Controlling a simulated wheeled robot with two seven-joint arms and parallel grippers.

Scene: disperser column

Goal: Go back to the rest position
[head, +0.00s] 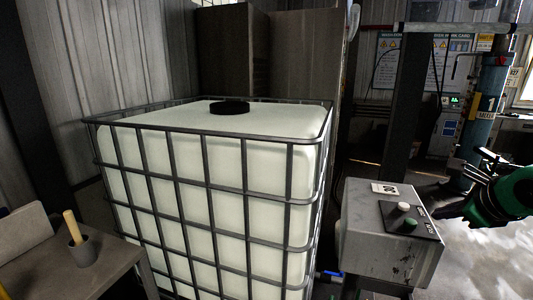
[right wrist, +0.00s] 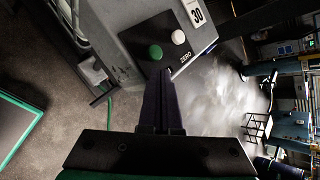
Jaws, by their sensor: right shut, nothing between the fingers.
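My right gripper (head: 447,211) comes in from the right in the head view, beside the grey control box (head: 385,258). In the right wrist view its dark fingers (right wrist: 161,75) are together with nothing between them. Their tips show in front of the box's edge near the "ZERO" label; I cannot tell whether they touch it. The box's top panel carries a white button (head: 403,207) and a green button (head: 410,225). Both buttons are clear of the fingers in the right wrist view, the white one (right wrist: 178,37) and the green one (right wrist: 155,52). My left gripper is not in view.
A large caged white tank (head: 222,145) with a black lid (head: 230,107) fills the middle. A grey table (head: 60,275) with a cup (head: 83,252) holding a wooden handle stands at the lower left. A blue column (head: 484,115) stands behind at the right.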

